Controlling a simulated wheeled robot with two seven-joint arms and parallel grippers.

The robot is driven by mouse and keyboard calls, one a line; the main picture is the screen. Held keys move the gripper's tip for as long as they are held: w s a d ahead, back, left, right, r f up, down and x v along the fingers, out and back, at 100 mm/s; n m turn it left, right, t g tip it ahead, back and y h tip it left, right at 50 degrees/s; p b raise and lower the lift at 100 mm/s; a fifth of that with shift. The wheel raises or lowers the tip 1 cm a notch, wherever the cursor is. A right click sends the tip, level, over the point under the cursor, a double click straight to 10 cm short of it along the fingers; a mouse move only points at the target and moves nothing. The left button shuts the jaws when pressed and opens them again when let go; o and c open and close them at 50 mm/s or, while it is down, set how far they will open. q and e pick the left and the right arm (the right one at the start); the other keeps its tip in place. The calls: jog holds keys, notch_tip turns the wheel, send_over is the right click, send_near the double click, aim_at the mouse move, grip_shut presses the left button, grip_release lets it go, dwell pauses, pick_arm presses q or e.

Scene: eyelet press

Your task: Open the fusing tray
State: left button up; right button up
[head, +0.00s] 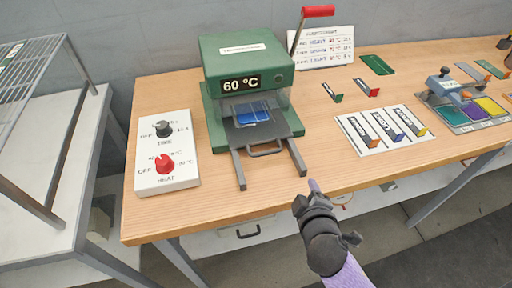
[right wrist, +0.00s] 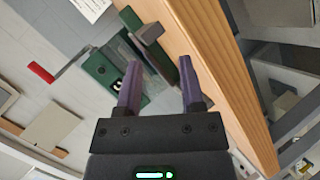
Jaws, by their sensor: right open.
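The green fusing machine (head: 240,62) stands on the wooden bench and reads 60 ºC. Its dark grey fusing tray (head: 283,123) sticks out of the front on two rails, with a blue piece (head: 252,113) on it under a clear cover. A loop handle (head: 265,151) is at the tray's front. My right gripper (head: 313,186) is in front of the bench edge, below and right of the handle, apart from it. In the right wrist view, the purple fingers of my right gripper (right wrist: 158,88) are spread with nothing between them. My left gripper is not in view.
A control box (head: 182,183) with a black and a red knob stands left of the machine. A red-handled lever (head: 318,11) rises at the machine's right. A white card with several strips (head: 383,130) lies to the right. A wire rack (head: 22,62) is at far left.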

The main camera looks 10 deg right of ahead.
aim_at(274, 150)
jog(key=w+a+n+t+y, duration=0.1)
jog(key=n, duration=0.1)
jog(key=w+a+r+n+t+y, duration=0.1)
jog(key=w+n, duration=0.1)
jog(key=n, duration=0.1)
jog(key=w+a+n+t+y, duration=0.1)
jog(key=n, duration=0.1)
jog(key=shift+w+a+r+n+y, duration=0.15)
jog(key=shift+w+a+n+y, duration=0.15)
jog(key=shift+n, duration=0.1)
jog(key=b+x, duration=0.1)
jog(key=x, duration=0.7)
jog(key=shift+b, duration=0.35)
jog(key=shift+w, duration=0.6)
grip_shut()
